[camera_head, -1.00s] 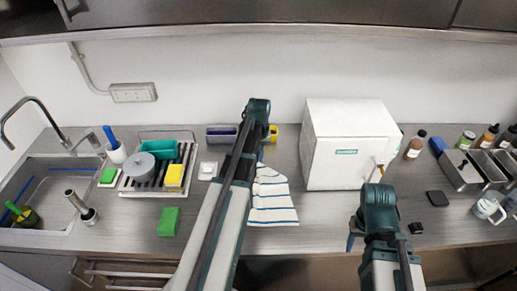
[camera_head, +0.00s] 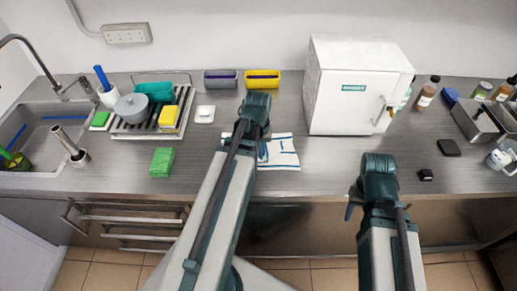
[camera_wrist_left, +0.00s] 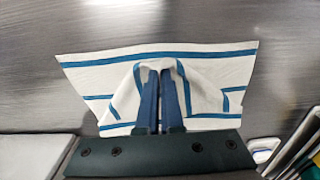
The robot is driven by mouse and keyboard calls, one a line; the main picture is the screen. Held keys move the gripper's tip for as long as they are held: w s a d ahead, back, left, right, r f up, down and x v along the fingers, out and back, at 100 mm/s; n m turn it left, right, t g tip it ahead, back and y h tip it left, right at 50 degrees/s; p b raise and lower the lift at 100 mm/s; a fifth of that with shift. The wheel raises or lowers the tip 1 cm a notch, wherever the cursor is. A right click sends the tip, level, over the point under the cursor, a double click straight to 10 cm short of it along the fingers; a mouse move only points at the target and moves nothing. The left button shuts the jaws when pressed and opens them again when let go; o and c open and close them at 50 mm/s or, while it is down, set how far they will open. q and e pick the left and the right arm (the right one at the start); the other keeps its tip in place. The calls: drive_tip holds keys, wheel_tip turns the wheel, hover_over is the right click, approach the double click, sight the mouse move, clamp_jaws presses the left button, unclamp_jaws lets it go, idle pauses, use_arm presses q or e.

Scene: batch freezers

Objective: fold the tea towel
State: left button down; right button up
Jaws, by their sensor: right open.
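The tea towel (camera_head: 284,152) is white with blue stripes. It lies on the metal counter, partly hidden behind my left arm in the head view. In the left wrist view the towel (camera_wrist_left: 215,75) looks doubled over, with its cloth bunched up around the fingers. My left gripper (camera_wrist_left: 161,95) has its fingers close together with a strip of pale cloth pinched between them. In the head view my left gripper (camera_head: 262,150) is mostly hidden by its own arm. My right gripper (camera_head: 352,203) is open and empty in front of the counter edge, apart from the towel.
A white box-like appliance (camera_head: 355,90) stands right of the towel. Behind the towel are a grey bin (camera_head: 220,80) and a yellow bin (camera_head: 262,80). A green sponge (camera_head: 161,162) and a dish rack (camera_head: 150,127) are to the left.

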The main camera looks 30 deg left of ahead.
use_arm(q)
drive_tip(key=shift+s+d+f, duration=0.1)
drive_tip(key=shift+s+f, duration=0.1)
drive_tip(key=shift+f, duration=0.05)
unclamp_jaws()
idle(0.7)
